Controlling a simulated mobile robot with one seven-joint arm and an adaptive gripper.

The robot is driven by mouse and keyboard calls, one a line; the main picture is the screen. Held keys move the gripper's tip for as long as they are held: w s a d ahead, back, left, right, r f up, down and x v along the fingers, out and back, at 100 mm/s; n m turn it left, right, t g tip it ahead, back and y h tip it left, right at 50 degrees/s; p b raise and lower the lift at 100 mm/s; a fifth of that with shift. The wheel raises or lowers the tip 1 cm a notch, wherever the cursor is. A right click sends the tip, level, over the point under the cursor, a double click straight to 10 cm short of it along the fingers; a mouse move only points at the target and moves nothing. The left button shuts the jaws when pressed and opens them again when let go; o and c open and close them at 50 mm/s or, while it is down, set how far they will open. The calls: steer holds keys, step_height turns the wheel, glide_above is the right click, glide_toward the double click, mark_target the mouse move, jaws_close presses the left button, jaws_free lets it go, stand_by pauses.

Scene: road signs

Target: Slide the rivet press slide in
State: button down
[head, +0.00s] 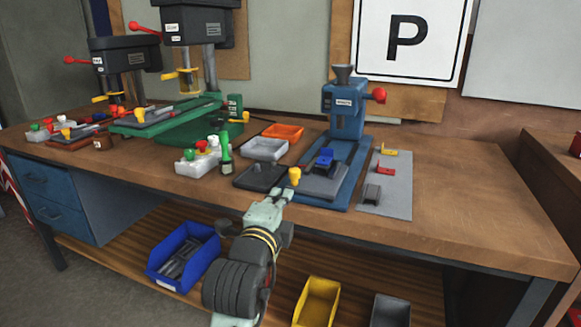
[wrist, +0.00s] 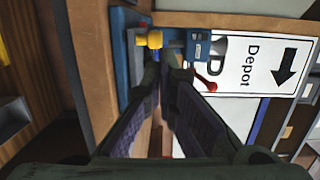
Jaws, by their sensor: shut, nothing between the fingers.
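The blue rivet press (head: 343,118) stands on the bench right of centre, with a grey hopper on top and a red-knobbed lever. Its grey slide (head: 322,187) sits on the blue base in front of the column and carries a small blue fixture (head: 324,158). A yellow knob (head: 295,174) is at the slide's front left. My gripper (head: 284,194) is shut and empty just in front of the knob. In the wrist view the knob (wrist: 154,40) lies just beyond my fingertips (wrist: 163,68). I cannot tell whether they touch it.
A black tray (head: 258,178) lies left of the slide. A grey mat (head: 398,195) with small brackets lies to the right. Grey (head: 264,149) and orange (head: 283,132) trays are behind. A green press (head: 195,115) stands left. The bench's right end is clear.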

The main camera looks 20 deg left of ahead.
mark_target(293, 174)
steer(key=w+p, duration=0.1)
steer(key=w, duration=0.4)
steer(key=w+a+p, duration=0.1)
steer(key=w, duration=0.2)
steer(key=shift+f+p, duration=0.15)
steer(key=shift+p, duration=0.2)
steer(key=shift+w+a+f, duration=0.1)
steer(key=shift+w+f, duration=0.05)
steer(key=shift+w, duration=0.55)
